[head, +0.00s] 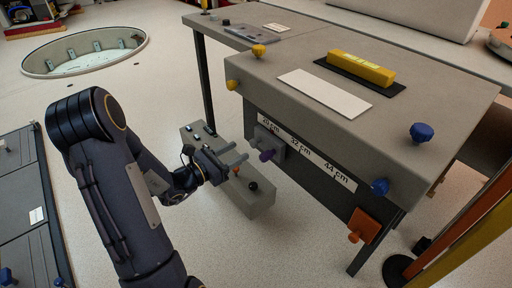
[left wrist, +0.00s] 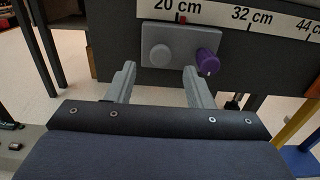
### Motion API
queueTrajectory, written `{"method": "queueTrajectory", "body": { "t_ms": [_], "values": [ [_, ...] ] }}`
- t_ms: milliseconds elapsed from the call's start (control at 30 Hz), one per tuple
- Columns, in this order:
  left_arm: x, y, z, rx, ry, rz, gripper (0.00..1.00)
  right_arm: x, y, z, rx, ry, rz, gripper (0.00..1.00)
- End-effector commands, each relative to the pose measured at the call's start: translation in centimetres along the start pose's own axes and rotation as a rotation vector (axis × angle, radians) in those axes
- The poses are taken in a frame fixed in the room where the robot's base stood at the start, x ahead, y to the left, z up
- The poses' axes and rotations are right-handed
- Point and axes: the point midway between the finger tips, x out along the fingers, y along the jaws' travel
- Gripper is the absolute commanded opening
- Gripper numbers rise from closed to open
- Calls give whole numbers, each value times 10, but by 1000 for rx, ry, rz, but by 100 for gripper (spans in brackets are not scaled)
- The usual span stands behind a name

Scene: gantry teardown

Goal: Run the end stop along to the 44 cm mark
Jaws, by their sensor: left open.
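The end stop (head: 262,137) is a grey block on the dark front face of the bench, at the left end of the printed scale (head: 312,158). In the left wrist view the end stop (left wrist: 165,53) carries a purple knob (left wrist: 207,62) on its right and a grey round button on its left. Its red pointer (left wrist: 182,19) is at about the 20 cm mark; the 32 cm and 44 cm marks lie to the right. My left gripper (left wrist: 158,84) is open and empty, its two fingers pointing at the end stop from just in front. My right gripper is not in view.
An orange-red block (head: 363,226) hangs beyond the scale's right end. Blue knobs (head: 380,187) and yellow knobs (head: 232,86) sit on the bench edges. A low grey box (head: 252,198) with small knobs stands below my left gripper. Red and yellow posts rise at the right.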

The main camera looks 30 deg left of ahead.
Motion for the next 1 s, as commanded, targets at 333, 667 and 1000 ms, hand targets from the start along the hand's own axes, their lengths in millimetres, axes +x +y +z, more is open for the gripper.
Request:
{"method": "queueTrajectory", "body": {
  "t_ms": [333, 667, 1000],
  "values": [
    [51, -1, 0, 2, -1, -5, 47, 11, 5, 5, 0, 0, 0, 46],
    [58, -1, 1, 1, 0, -3, 47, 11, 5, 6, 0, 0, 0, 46],
    [57, -1, 1, 2, 0, -4, 8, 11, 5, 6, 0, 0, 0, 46]
  ]
}}
